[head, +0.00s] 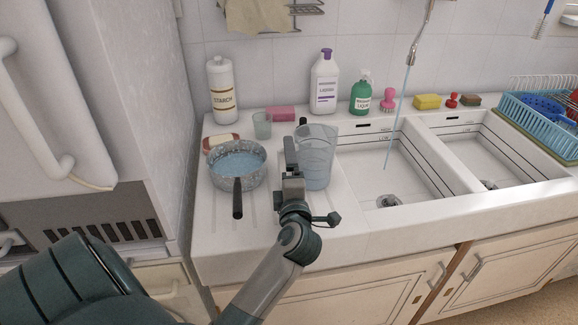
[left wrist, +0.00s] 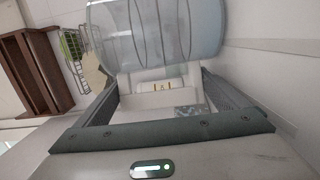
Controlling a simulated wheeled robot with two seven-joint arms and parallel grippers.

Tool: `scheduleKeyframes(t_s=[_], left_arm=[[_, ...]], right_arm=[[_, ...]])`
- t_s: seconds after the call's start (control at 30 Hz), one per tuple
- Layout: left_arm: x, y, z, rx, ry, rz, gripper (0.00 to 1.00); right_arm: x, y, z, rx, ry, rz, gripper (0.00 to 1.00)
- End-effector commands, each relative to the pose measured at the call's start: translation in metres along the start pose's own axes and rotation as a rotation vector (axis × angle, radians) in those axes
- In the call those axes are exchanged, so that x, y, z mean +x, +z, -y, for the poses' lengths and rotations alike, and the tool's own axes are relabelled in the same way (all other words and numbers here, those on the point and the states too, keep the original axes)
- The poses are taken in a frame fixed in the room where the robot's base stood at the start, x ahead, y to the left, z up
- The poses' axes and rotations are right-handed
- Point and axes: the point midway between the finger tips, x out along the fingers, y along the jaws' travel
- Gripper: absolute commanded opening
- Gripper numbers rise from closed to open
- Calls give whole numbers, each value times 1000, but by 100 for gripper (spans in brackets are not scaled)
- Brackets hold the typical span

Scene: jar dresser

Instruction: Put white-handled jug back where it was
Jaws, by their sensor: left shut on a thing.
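The clear jug (head: 319,155) is upright at the left edge of the left sink basin in the head view. Bluish content shows through its wall. My left gripper (head: 291,168) is at the jug's near left side, shut on its handle, which the gripper mostly hides in the head view. In the left wrist view, the jug body (left wrist: 160,35) is just beyond the fingers, and a pale part lies between them. Whether the jug's base touches the counter is hard to tell. My right gripper is not in view.
A pot of water (head: 237,165) with a dark handle stands left of the jug. A small glass (head: 262,125), a starch bottle (head: 222,90) and a pink sponge (head: 281,113) are behind. Water runs from the tap (head: 413,50) into the left basin (head: 375,175).

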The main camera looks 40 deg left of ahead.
Motion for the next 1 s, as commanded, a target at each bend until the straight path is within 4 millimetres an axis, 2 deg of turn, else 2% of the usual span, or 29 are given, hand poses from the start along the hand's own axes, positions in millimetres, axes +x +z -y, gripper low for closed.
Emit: scheduleKeyframes(t_s=[0.07, 0.1, 0.47, 0.57, 0.77, 1.0], left_arm=[[0, 0, 2, 1, 0, 0, 31], [0, 0, 2, 1, 0, 0, 100], [0, 0, -1, 0, 0, 0, 100], [-6, 0, 0, 0, -1, 1, 100], [-32, 0, 1, -2, -2, 2, 100], [-74, 1, 2, -1, -2, 2, 100]], right_arm=[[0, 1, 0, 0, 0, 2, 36], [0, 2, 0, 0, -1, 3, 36], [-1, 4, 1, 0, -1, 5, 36], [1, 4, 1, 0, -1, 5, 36], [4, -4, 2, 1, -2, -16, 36], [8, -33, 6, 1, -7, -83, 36]])
